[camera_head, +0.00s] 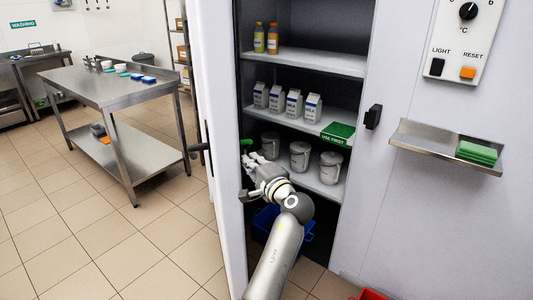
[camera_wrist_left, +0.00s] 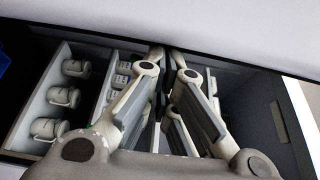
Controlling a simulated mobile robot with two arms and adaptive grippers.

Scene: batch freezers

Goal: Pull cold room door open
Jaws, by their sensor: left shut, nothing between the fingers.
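The cold room door (camera_head: 213,120) is a tall white panel, standing open at the left of the doorway and seen nearly edge-on. A dark handle (camera_head: 197,147) sticks out from its outer side. A small green part (camera_head: 246,142) shows near its inner side, just beyond my fingers. My left gripper (camera_head: 250,160) is in the doorway, close to the door's inner side; I cannot tell whether it touches. In the left wrist view the fingers (camera_wrist_left: 167,58) are shut with nothing between them, near a pale surface (camera_wrist_left: 200,22). My right gripper is not in view.
Inside, shelves hold bottles (camera_head: 265,38), milk cartons (camera_head: 286,100), a green box (camera_head: 338,132) and white buckets (camera_head: 300,156). A blue crate (camera_head: 264,222) sits below. A wall shelf (camera_head: 420,142) juts out at right. A steel table (camera_head: 120,90) stands left; tiled floor between is clear.

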